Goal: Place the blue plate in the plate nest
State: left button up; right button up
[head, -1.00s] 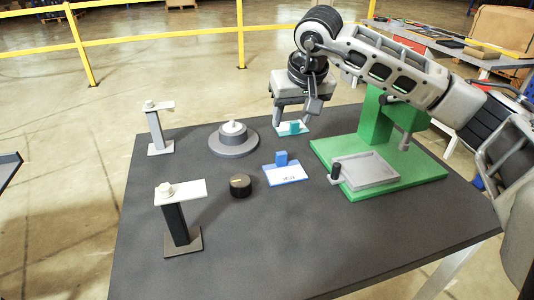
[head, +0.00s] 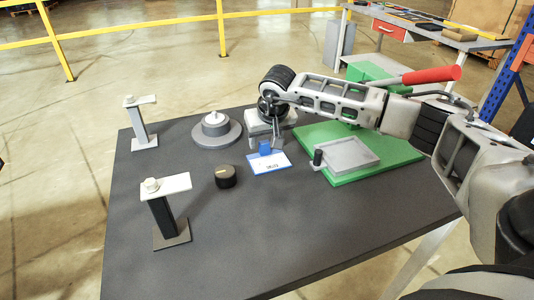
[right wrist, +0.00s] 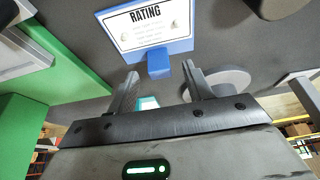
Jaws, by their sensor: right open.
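The blue plate (head: 270,165), with a white label and an upright blue tab (head: 265,147), lies flat on the dark table. The right wrist view shows its label reading RATING (right wrist: 148,25). The plate nest (head: 350,154) looks like the shallow grey recessed tray on the green base, to the right of the plate. My right gripper (head: 265,142) is open at the tab. In the right wrist view its fingers (right wrist: 161,82) are apart, with the blue tab (right wrist: 159,66) ahead between their tips. Whether they touch it I cannot tell. My left gripper is out of view.
A teal piece (right wrist: 148,102) shows beyond the fingers. A round grey stand (head: 217,131), a black knob (head: 226,177) and two posts with white tops (head: 141,124) (head: 165,205) stand left. The front table is clear.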

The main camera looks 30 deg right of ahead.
jog(key=shift+x, duration=0.9)
grip_shut()
jog(key=shift+r, duration=0.1)
